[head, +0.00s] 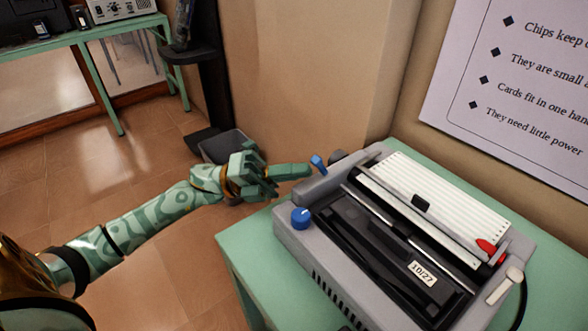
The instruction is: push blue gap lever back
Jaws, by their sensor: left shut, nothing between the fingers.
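The blue gap lever (318,163) is a small blue tab standing at the back left of a grey printer-like machine (290,243). My left gripper (307,170) is shut and empty, with its fingers pointing right. Its fingertips are just left of the blue lever, very close to it; I cannot tell whether they touch. A round blue knob (300,217) sits nearer on the machine's left side and is a separate part. My right gripper is not in view.
The machine stands on a green table (240,259). A red lever (487,247) and a cream lever (505,285) are on its right side. A dark bin (215,147) stands behind my left gripper. A wall with a text poster (540,95) rises behind. Open floor lies left.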

